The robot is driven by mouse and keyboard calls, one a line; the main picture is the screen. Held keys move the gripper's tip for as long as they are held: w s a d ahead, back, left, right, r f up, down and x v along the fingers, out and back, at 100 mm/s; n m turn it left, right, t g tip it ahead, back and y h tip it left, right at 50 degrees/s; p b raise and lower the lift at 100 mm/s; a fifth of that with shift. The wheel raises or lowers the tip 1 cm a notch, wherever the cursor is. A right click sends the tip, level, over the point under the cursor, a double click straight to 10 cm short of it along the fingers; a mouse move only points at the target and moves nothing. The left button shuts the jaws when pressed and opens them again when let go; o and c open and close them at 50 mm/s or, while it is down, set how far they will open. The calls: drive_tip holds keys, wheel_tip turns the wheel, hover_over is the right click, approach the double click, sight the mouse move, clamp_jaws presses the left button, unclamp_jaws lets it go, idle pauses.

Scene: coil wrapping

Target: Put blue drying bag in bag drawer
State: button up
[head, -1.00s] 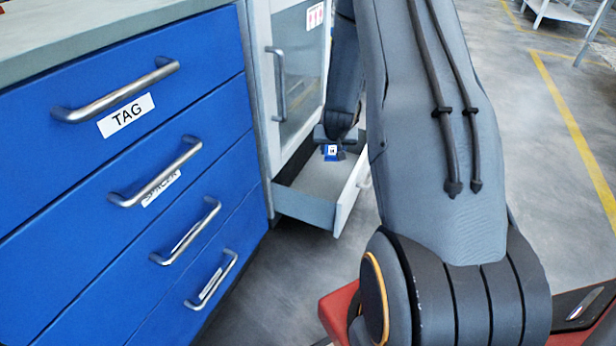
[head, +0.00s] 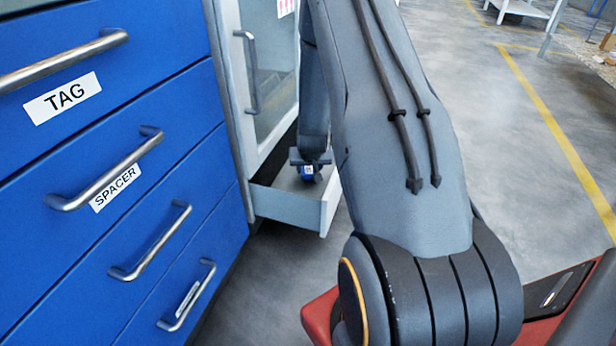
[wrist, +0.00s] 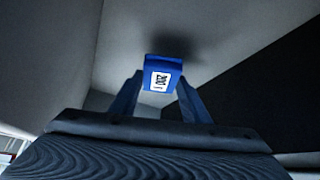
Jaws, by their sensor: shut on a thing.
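The blue drying bag (wrist: 165,67) with a white printed label is between the fingers of my gripper (wrist: 161,92), which is shut on it. The open drawer (head: 285,205) is light grey inside with a pale front, low in the cabinet. My gripper is over or inside this drawer, and the wrist view shows a dark shadow on the grey surface beyond the bag. I cannot tell whether the bag touches the drawer floor.
A blue drawer unit (head: 150,205) with shut drawers and metal handles stands at the left, labelled TAG and SPACER. A cabinet with a glass door (head: 268,80) stands above the open drawer. Clear grey floor (head: 510,140) lies at the right.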

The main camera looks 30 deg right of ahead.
drive_tip(key=shift+f+b, duration=0.4)
drive_tip(key=shift+f, duration=0.75)
drive_tip(key=shift+f, duration=0.15)
drive_tip(key=o, duration=1.1)
drive_tip(key=p+v, duration=0.5)
drive_tip(key=v, duration=0.7)
drive_tip(key=shift+p, duration=0.35)
drive_tip(key=shift+r, duration=0.2)
